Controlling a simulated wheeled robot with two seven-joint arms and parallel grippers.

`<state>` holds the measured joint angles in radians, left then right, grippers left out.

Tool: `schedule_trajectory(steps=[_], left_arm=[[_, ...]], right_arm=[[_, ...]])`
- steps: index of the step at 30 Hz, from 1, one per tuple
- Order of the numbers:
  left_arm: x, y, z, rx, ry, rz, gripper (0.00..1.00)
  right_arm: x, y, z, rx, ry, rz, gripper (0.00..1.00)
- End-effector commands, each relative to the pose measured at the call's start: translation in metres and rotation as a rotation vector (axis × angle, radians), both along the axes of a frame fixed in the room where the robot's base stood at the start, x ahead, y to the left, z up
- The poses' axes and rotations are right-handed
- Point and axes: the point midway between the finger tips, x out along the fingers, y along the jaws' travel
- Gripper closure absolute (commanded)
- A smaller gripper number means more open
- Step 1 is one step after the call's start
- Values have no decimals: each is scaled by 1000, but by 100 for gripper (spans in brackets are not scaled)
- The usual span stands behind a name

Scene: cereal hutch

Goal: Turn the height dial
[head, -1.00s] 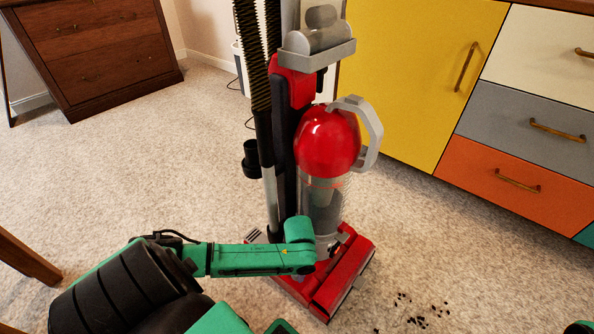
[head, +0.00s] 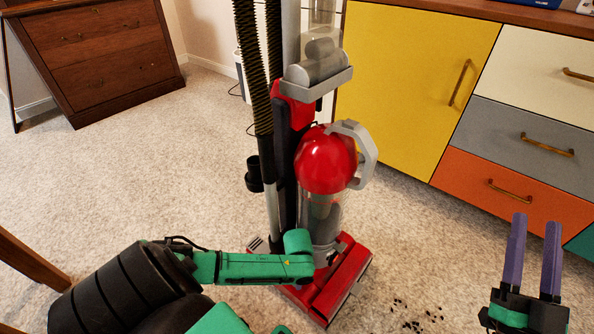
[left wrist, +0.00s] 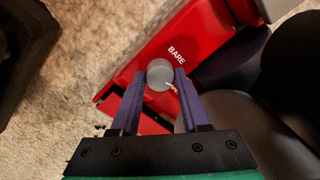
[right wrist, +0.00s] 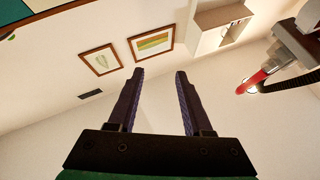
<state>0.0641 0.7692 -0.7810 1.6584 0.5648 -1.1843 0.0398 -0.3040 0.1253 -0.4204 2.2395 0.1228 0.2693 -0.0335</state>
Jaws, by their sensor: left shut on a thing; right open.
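The height dial (left wrist: 159,77) is a grey round knob on the red vacuum head, with a white pointer mark at its lower right. The word BARE is printed beside it on the red cover. My left gripper (left wrist: 160,72) has its purple fingers closed on either side of the dial. In the head view the red vacuum (head: 326,160) stands upright, and my left forearm reaches to its base; the dial and left fingertips are hidden there. My right gripper (head: 535,222) is open and empty, raised at the lower right, with both fingers also in the right wrist view (right wrist: 160,72).
Dark crumbs (head: 418,315) lie on the carpet right of the vacuum head. A colourful cabinet (head: 415,90) stands behind at the right, a brown wooden cabinet (head: 100,60) at the back left. A black hose (head: 262,70) runs up the vacuum. The carpet at left is clear.

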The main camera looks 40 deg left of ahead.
Motion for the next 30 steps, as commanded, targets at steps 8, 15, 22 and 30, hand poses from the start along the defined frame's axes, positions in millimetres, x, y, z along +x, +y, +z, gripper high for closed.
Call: schedule_trajectory(steps=[8, 15, 22, 30], left_arm=[[0, 0, 2, -1, 1, -83, 100], [-1, 0, 2, -2, 1, -159, 100], [0, 0, 2, -1, 0, -236, 100], [-1, 0, 1, -1, 2, -325, 100]], right_arm=[[-6, 13, -112, -58, 338, 44, 50], [-40, 21, -202, -101, 608, 83, 50], [-92, 25, -278, -137, 855, 125, 50], [-127, 26, -310, -159, 987, 150, 50]])
